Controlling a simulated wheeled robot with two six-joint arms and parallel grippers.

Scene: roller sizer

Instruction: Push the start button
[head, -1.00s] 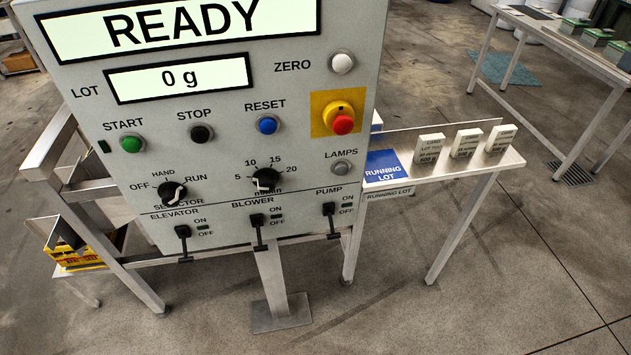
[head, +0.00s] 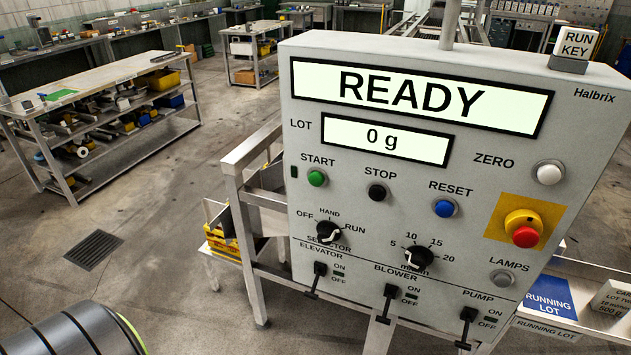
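The green start button (head: 317,178) sits under the word START on the left side of the grey control panel (head: 470,150). A small dark indicator (head: 294,172) is just left of it. The display (head: 415,98) reads READY and the lot display (head: 385,138) reads 0 g. The black stop button (head: 377,192) and the blue reset button (head: 444,208) are to its right. Neither of my grippers is in view. A dark rounded part at the lower left could be mine; I cannot tell.
A red emergency stop (head: 525,236) on a yellow plate is at the panel's right. A RUN KEY block (head: 578,44) stands on top. Below are the selector knob (head: 330,231) and three levers. A workbench (head: 100,110) stands at the left, with open floor between.

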